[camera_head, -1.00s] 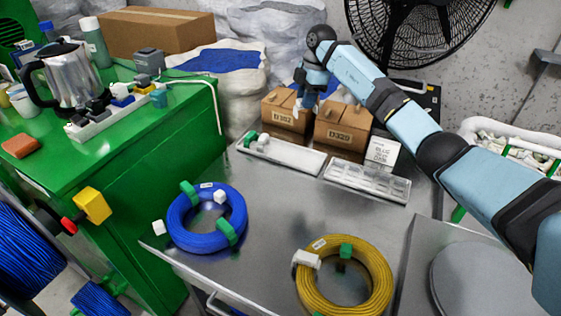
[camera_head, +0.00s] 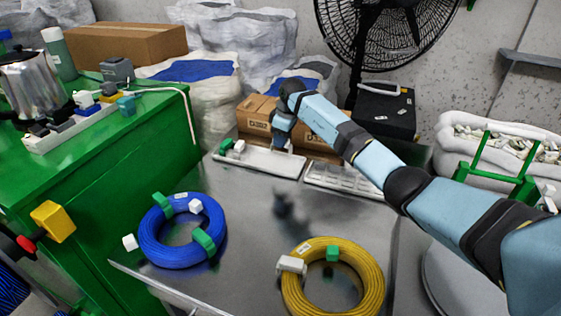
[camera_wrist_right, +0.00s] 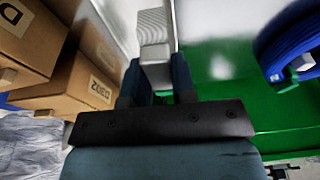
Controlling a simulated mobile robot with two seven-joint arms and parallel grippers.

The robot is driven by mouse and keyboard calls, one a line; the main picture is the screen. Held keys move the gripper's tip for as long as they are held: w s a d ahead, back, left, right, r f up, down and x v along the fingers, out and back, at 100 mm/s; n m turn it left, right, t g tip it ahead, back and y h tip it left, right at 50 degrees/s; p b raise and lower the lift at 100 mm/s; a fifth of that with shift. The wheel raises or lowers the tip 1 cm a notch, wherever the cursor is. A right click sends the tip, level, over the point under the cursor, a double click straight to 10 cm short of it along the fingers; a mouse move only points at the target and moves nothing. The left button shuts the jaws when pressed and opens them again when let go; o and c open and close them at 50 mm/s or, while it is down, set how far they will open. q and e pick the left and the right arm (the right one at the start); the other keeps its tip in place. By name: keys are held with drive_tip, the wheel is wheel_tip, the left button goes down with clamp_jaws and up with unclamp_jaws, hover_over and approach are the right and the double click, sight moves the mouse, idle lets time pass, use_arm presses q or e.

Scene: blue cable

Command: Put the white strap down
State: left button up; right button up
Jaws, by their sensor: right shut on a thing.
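My right gripper (camera_head: 281,142) is above the back of the metal table, near the left white tray (camera_head: 262,160). In the wrist view the right gripper (camera_wrist_right: 157,88) is shut on a small pale strap, the white strap (camera_wrist_right: 155,50), held between its fingers. In the head view the held strap is hidden by the gripper. The left tray has a green strap (camera_head: 226,146) and a white piece (camera_head: 240,146) at its left end. A blue cable coil (camera_head: 150,238) and a yellow cable coil (camera_head: 372,285) lie in front, with green and white straps on them. My left gripper is out of view.
Cardboard boxes (camera_head: 258,115) stand right behind the trays. A compartment tray (camera_head: 345,180) lies to the right. A green cabinet (camera_head: 130,170) with a kettle and power strip is at left. Clear metal table lies between trays and coils.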

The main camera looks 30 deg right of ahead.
sight(289, 140)
drive_tip(key=shift+f, duration=0.95)
wheel_tip(289, 140, down, 6)
drive_tip(key=shift+r+b, duration=0.2)
drive_tip(key=shift+b, duration=0.55)
drive_tip(key=shift+f, duration=0.2)
drive_tip(key=shift+r, duration=0.1)
drive_tip(key=o, duration=0.9)
drive_tip(key=shift+c, duration=0.2)
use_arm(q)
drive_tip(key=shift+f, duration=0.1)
use_arm(e)
drive_tip(key=r+p, duration=0.1)
drive_tip(key=r, duration=0.2)
drive_tip(key=s+d+r, duration=0.1)
drive_tip(key=r, duration=0.3)
drive_tip(key=r+p, duration=0.1)
drive_tip(key=r, duration=0.3)
drive_tip(key=shift+s+d+p, duration=0.3)
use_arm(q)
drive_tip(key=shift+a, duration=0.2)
use_arm(e)
drive_tip(key=shift+r, duration=0.4)
